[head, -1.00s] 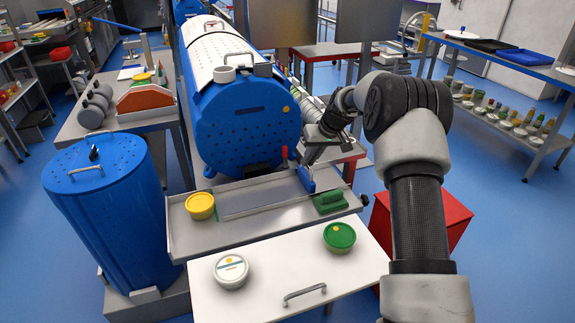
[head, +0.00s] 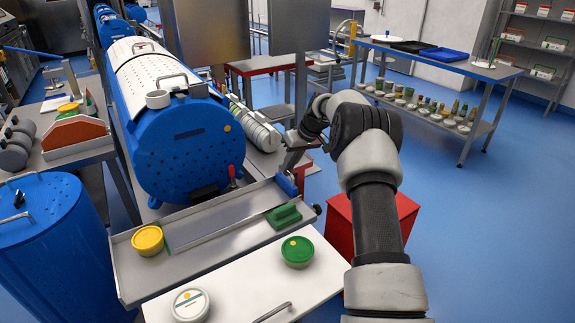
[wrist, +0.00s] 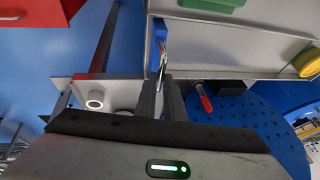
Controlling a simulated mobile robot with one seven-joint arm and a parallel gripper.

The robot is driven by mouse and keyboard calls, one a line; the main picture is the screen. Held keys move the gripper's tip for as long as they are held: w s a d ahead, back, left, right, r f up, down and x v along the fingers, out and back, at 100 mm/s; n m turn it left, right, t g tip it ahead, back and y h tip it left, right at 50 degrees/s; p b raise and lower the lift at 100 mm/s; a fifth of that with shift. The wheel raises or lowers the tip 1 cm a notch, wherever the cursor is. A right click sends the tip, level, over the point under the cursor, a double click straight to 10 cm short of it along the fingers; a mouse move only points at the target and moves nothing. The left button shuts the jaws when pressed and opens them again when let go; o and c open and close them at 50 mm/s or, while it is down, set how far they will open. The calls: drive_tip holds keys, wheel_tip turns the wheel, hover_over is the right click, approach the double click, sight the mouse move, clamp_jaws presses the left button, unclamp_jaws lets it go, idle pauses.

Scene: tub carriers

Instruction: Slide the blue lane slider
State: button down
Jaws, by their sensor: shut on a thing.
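The blue lane slider (head: 287,185) stands on the rear edge of the grey tray (head: 188,262), close to its right end. My gripper (head: 293,165) is at the slider, on its far side, shut on it. In the wrist view the fingers of my gripper (wrist: 165,82) are close together, with the blue slider (wrist: 159,30) just beyond their tips. The exact contact is small and partly hidden by the fingers.
A yellow tub (head: 147,240) and a green block (head: 284,216) are on the tray. A green-lidded tub (head: 297,251) and a white tub (head: 190,304) stand in front. A blue drum (head: 185,150) with a red lever (head: 232,175) is behind. A red box (head: 340,220) stands right.

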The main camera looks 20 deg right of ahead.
drive_tip(key=c, duration=1.8)
unclamp_jaws()
drive_tip(key=shift+d, duration=0.4)
drive_tip(key=shift+c, duration=0.2)
drive_tip(key=shift+a, duration=0.1)
drive_tip(key=shift+r, duration=0.15)
drive_tip(key=p+v, duration=0.1)
drive_tip(key=v, duration=1.6)
drive_tip(key=shift+r, duration=0.1)
